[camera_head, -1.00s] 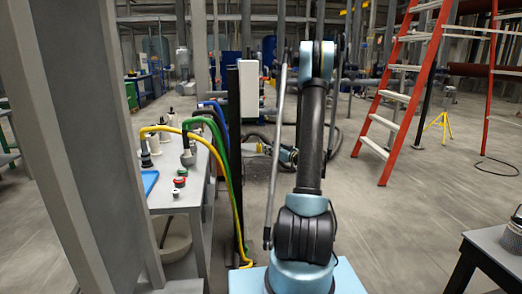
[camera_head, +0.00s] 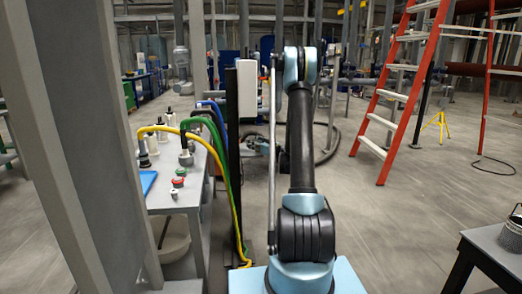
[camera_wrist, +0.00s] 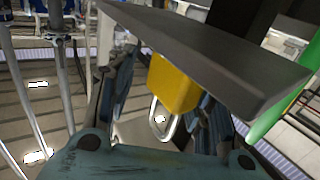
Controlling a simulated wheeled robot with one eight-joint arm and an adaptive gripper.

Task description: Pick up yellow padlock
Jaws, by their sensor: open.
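The yellow padlock (camera_wrist: 174,86) shows in the wrist view, with its body against a dark grey plate (camera_wrist: 215,52) and its silver shackle pointing toward the bottom of the picture. My gripper (camera_wrist: 160,92) is open, with one dark finger left of the padlock and the other right of it. The padlock appears between the fingers; I cannot tell whether either finger touches it. In the head view I cannot make out the padlock, and my gripper is mostly hidden behind my arm.
A grey column (camera_head: 80,150) fills the near left. An orange ladder (camera_head: 402,110) stands at right. A small table (camera_head: 490,245) is at lower right.

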